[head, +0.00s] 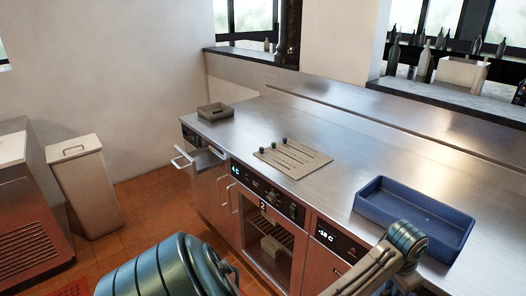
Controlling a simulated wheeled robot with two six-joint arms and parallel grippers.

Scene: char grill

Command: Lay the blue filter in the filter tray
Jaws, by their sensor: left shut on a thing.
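My left gripper (230,275) is low in the head view, mostly hidden behind my large teal arm link. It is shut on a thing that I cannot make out. An open blue tray (452,241) with raised walls stands on the steel counter at the right; its visible floor is bare. A small grey tray (214,112) stands at the counter's far left end. I cannot tell for sure which one is the filter tray. I cannot pick out the blue filter. My right arm reaches up at the lower right, in front of the blue tray; its gripper does not show.
A slotted board (292,160) with small coloured knobs lies mid-counter. A drawer (205,160) is pulled out at the left end. An oven (265,245) is below the counter. A pale bin (88,190) stands on the floor. Bare steel lies between board and blue tray.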

